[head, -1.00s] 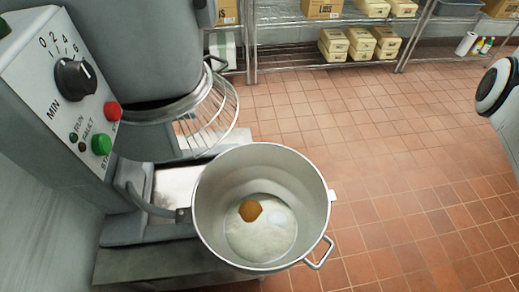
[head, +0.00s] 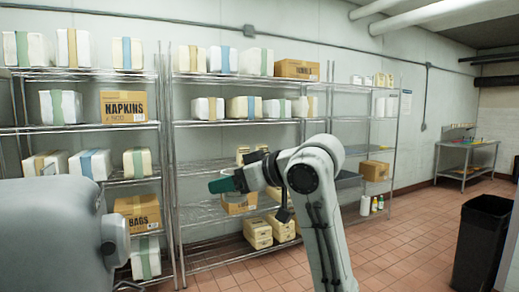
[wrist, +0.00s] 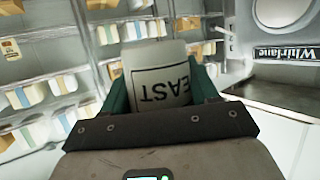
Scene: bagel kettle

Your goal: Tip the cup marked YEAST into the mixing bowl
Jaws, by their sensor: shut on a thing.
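My gripper (head: 224,184), with green fingers, is raised in the middle of the head view. In the wrist view it is shut on a white cup (wrist: 158,72), with a green finger on either side. The cup shows the letters EAST upside down in a black frame; the rest of the word is cut off. I cannot make out the cup in the head view. The mixing bowl is outside the head view now, and I cannot identify it in the wrist view. The cup's inside is hidden.
A grey rounded machine (head: 55,225) fills the lower left. Wire shelves (head: 235,122) with boxes and wrapped bundles line the wall. A black bin (head: 482,245) stands at the right, with a metal table (head: 466,160) beyond. Tiled floor (head: 410,250) lies open between.

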